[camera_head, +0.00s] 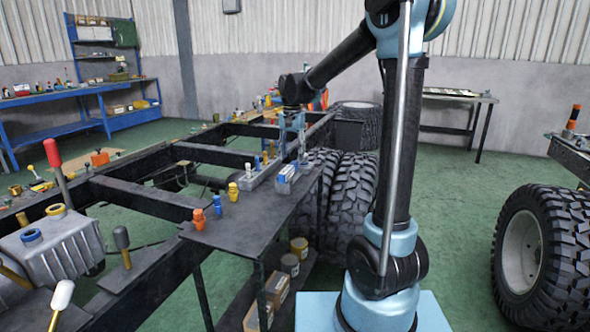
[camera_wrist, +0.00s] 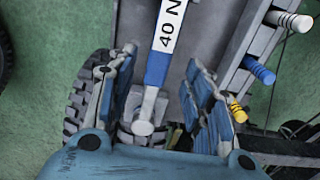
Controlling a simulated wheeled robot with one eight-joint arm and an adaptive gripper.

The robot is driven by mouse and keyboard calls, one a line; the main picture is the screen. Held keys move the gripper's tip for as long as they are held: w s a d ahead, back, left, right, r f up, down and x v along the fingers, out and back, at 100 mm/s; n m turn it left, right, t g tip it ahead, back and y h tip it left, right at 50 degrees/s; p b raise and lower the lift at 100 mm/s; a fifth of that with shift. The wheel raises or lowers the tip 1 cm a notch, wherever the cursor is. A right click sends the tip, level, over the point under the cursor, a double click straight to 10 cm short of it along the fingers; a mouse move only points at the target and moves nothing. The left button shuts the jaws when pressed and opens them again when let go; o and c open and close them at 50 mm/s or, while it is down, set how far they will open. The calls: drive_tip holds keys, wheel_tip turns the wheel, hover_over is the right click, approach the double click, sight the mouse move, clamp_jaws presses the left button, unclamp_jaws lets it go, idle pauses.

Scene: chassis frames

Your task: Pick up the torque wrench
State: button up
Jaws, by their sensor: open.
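The torque wrench (camera_wrist: 157,72) shows in the wrist view, with a blue and white grip, a "40 N" label and a pale round end. It runs from the top edge down between my fingers. My gripper (camera_wrist: 161,58) is open, one finger on each side of the grip, with a visible gap at both sides. I cannot tell the height gap. In the head view my gripper (camera_head: 292,122) hangs over the far part of the dark side table (camera_head: 235,222); the wrench is too small to make out surely there.
A grey rack (camera_wrist: 243,45) with white, blue and yellow handled tools lies close right of my gripper. Orange and yellow pieces (camera_head: 198,219) stand on the table's near part. The dark chassis frame (camera_head: 150,198) runs along the left; large tyres (camera_head: 352,190) stand beside the table.

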sight(293, 163)
drive_tip(key=shift+d+f, duration=0.1)
drive_tip(key=shift+f, duration=2.5)
clamp_jaws()
